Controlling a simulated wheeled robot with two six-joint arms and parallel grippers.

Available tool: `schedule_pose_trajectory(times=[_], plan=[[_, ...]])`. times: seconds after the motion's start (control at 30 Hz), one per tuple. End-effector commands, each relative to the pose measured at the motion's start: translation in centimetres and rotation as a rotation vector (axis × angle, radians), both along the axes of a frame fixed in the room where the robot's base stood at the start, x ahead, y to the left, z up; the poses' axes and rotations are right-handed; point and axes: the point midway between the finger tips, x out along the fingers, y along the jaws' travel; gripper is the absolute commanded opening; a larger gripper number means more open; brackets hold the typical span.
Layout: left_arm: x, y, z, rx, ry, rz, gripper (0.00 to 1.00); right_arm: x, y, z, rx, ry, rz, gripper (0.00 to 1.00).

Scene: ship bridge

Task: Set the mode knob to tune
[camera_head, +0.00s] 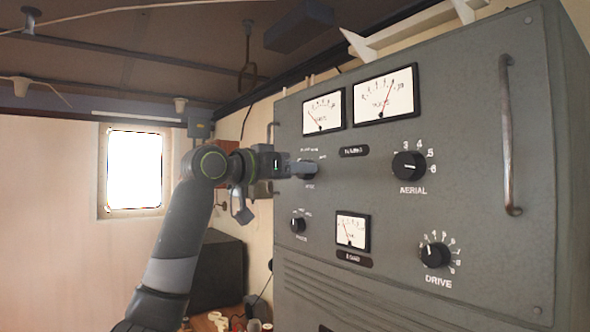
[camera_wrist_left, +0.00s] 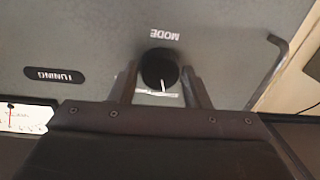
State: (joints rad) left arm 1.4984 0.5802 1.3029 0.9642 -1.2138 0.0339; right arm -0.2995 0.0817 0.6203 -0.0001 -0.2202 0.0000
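The mode knob (camera_wrist_left: 160,68) is a round black knob on the grey radio cabinet (camera_head: 400,250). In the left wrist view it appears upside down beside its "MODE" label. Its white pointer line points away from that label, toward small position markings that I cannot read. My left gripper (camera_head: 305,170) is at the panel in the head view, covering most of the knob. In the left wrist view its two dark fingers (camera_wrist_left: 159,76) straddle the knob, with what looks like a narrow gap on each side. My right gripper is not in view.
The aerial knob (camera_head: 408,165), the drive knob (camera_head: 435,255) and a smaller knob (camera_head: 298,225) are on the same panel. Meters (camera_head: 385,95) sit above, and a smaller meter (camera_head: 352,231) below. A vertical handle (camera_head: 507,135) sticks out at right.

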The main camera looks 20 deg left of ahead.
Motion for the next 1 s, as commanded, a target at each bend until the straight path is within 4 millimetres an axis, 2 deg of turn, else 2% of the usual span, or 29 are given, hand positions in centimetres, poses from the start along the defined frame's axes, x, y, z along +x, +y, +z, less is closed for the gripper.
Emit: schedule_pose_trajectory(times=[0.03,0.2,0.57,1.0], plan=[[0.0,0.0,0.0,0.000,0.000,0.000,0.36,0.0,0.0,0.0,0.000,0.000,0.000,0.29],[0.0,0.0,0.0,0.000,0.000,0.000,0.15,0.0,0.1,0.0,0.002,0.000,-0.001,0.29],[0.0,0.0,0.1,0.056,-0.045,0.001,0.15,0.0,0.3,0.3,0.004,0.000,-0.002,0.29],[0.0,0.1,0.1,0.314,-0.245,0.003,0.15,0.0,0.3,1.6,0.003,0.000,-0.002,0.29]])
